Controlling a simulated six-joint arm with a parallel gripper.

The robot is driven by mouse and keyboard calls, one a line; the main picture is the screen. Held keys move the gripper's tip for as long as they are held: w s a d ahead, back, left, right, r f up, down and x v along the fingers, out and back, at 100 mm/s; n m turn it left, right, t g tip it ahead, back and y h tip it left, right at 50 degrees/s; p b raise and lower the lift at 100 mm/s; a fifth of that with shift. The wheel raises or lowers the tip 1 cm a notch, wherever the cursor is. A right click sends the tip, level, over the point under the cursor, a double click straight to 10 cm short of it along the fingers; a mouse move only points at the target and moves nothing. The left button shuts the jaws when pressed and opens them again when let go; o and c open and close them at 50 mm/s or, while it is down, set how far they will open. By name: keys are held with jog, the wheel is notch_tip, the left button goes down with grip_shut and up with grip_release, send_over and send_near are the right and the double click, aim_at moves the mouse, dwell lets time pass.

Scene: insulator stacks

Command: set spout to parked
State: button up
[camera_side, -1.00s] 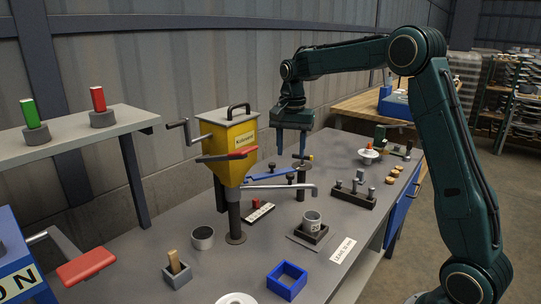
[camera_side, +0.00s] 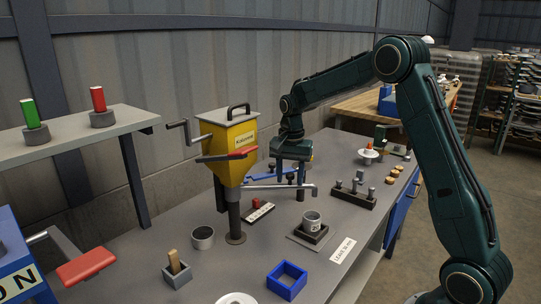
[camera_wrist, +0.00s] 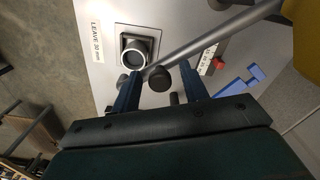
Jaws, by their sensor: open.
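The yellow hopper (camera_side: 230,150) stands on a grey post on the table. Its grey spout (camera_side: 275,187) reaches right from the post, and its end bends down short of the cup. The spout crosses the wrist view as a long grey bar (camera_wrist: 215,37), its end near a round dark knob. My gripper (camera_side: 290,180) is open, low over the table just behind the spout in the side view. In the wrist view its two blue fingers (camera_wrist: 162,88) stand apart, with dark knobs beyond and between them. I cannot tell whether a finger touches the spout.
A cup (camera_side: 312,219) stands in a dark holder near a "LEAVE 30 mm" label (camera_side: 343,250). A labelled strip with a red block (camera_side: 256,204) lies beside the post. A blue lever-like piece (camera_side: 262,177) is behind the spout. A blue square frame (camera_side: 287,280) is in front.

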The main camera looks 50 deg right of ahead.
grip_shut()
jog(key=shift+s+a, duration=0.1)
jog(key=s+a+m, duration=0.3)
jog(key=a+m, duration=0.3)
jog(key=a, duration=0.1)
jog(key=shift+s+a, duration=0.3)
jog(key=shift+s, duration=0.05)
dwell(0.5)
grip_release()
